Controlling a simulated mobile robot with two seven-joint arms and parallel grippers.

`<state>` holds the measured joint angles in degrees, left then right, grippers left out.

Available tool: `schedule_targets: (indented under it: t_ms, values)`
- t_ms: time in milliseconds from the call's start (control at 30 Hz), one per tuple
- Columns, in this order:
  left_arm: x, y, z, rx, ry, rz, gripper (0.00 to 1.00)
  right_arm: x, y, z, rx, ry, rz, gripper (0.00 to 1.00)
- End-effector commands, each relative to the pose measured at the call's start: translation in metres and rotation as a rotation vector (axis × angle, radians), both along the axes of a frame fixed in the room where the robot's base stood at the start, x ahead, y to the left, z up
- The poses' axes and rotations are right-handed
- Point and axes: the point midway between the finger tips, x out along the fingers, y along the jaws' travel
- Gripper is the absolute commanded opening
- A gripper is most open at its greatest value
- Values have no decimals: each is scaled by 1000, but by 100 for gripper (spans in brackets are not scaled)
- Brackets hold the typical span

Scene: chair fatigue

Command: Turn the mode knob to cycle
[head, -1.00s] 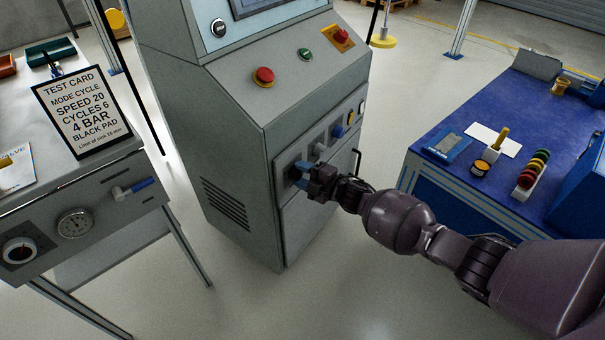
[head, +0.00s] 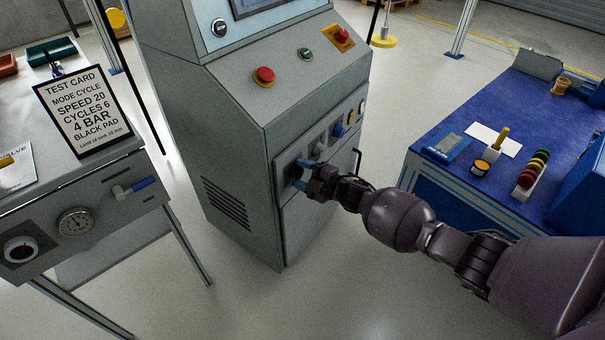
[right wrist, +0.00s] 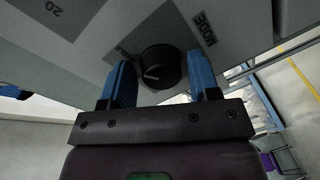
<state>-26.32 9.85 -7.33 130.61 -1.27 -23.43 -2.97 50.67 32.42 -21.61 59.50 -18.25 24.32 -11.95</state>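The mode knob (right wrist: 160,66) is a round black dial with a short white mark, on the front of the grey machine cabinet (head: 240,150). A MODE label (right wrist: 204,28) sits beside it in the right wrist view. My right gripper (head: 300,174) is at the cabinet front, its blue fingers open. In the right wrist view my right gripper (right wrist: 163,80) has one finger on each side of the knob, with a visible gap on both sides. In the head view the gripper mostly hides the knob. My left gripper is not in view.
Other controls (head: 338,130) line the panel beside the gripper. A red button (head: 264,76) is on the sloped top. A test card (head: 82,112) reading MODE CYCLE stands on the left bench. A blue-topped bench (head: 470,130) stands at right, near my right arm.

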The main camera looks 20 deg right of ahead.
Motion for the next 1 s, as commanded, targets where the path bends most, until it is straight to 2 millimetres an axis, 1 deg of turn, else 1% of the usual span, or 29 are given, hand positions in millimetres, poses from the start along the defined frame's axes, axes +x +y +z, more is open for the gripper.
schedule_targets:
  t_ms: [33,67,333,467,567,667,800,1000]
  values:
    - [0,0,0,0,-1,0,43,0,0,0,0,0,0,64]
    - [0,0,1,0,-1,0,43,0,0,0,0,0,0,68]
    - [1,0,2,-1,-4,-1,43,-1,0,0,-1,-1,0,68]
    - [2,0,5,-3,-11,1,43,-6,-4,2,-2,-1,-1,68]
    - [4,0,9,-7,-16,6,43,-15,-11,5,-2,-3,-1,68]
    - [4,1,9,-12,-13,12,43,-29,-21,7,-2,-5,-1,68]
    - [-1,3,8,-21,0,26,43,-49,-36,10,-2,-6,-1,68]
    - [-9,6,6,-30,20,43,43,-74,-52,10,-1,-4,0,68]
